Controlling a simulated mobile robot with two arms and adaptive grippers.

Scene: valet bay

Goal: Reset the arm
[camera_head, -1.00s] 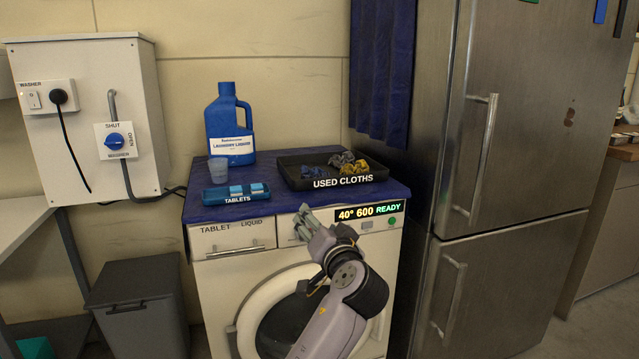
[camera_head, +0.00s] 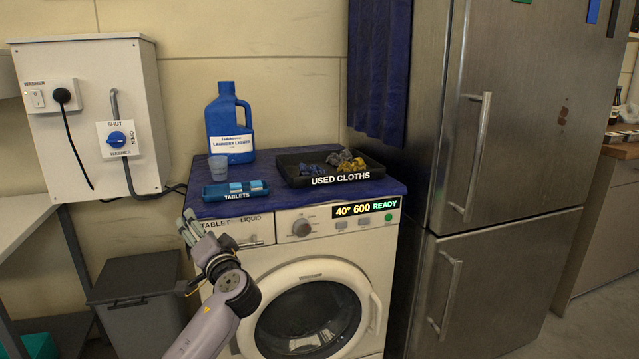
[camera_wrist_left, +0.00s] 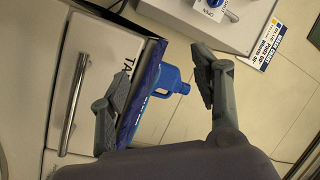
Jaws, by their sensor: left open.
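My left gripper (camera_head: 187,229) is open and empty, in front of the left front corner of the washer (camera_head: 262,262), near the drawer marked TABLET and LIQUID (camera_head: 234,235). In the left wrist view its two fingers (camera_wrist_left: 162,92) stand apart, with the blue laundry liquid jug (camera_wrist_left: 170,82) showing beyond them. The washer's round door (camera_head: 308,318) looks closed, and its display (camera_head: 366,207) reads 40° 600 READY. My right gripper is not in view.
On the blue-covered washer top stand the laundry liquid jug (camera_head: 229,125), a cup (camera_head: 218,168), a tablets tray (camera_head: 234,190) and a used cloths tray (camera_head: 290,174). A grey bin (camera_head: 140,290) stands left, a steel fridge (camera_head: 500,150) right. A wall box (camera_head: 85,110) carries a valve.

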